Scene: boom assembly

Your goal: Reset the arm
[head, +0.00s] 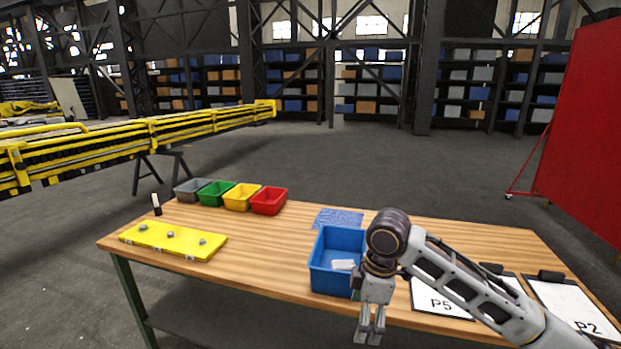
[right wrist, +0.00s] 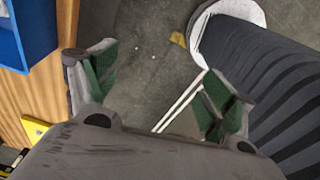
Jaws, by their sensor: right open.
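My right arm comes in from the right over the table. My right gripper (head: 370,328) hangs pointing down near the front edge of the table, just in front of the blue bin (head: 329,277). In the right wrist view its two green-padded fingers (right wrist: 158,82) are spread apart with nothing between them, and the grey floor shows below. The blue bin holds a small white item (head: 343,265) and is partly hidden by my arm. My left gripper is not in view.
The wooden table (head: 265,235) carries a yellow plate (head: 173,240) with small metal parts, grey, green, yellow and red (head: 269,200) bins, a blue sheet (head: 338,218) and clipboards (head: 575,305) at right. A yellow boom (head: 150,135) stands behind left. The table's middle is clear.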

